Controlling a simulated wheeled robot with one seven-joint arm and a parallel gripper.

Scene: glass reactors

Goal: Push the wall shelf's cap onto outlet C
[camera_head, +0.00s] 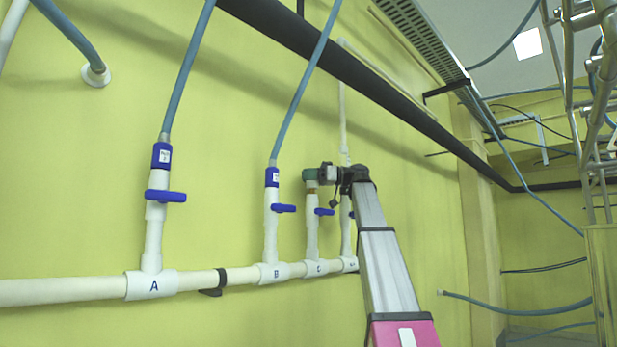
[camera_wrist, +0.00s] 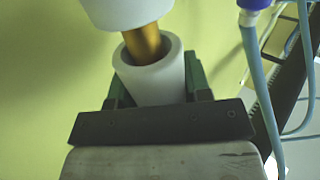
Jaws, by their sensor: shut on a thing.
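Outlet C (camera_head: 312,238) is a white upright stub with a blue valve handle (camera_head: 323,211), rising from the wall pipe. My gripper (camera_head: 310,176) is at its top, with green fingers. In the wrist view the fingers are shut on a white, hollow cap (camera_wrist: 160,88), its open mouth facing the outlet. A brass-coloured tube (camera_wrist: 143,40) runs from the outlet's white end (camera_wrist: 125,10) into the cap's mouth. Bare brass still shows between the cap's rim and the white end. How deep the tube sits is hidden. In the head view my gripper hides most of the cap.
The white pipe (camera_head: 60,291) runs along the yellow-green wall. Outlet A (camera_head: 152,240) and outlet B (camera_head: 270,235) carry blue hoses on the left. Another white stub (camera_head: 346,235) stands close right of C, partly behind my arm. A black rail (camera_head: 345,75) crosses above.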

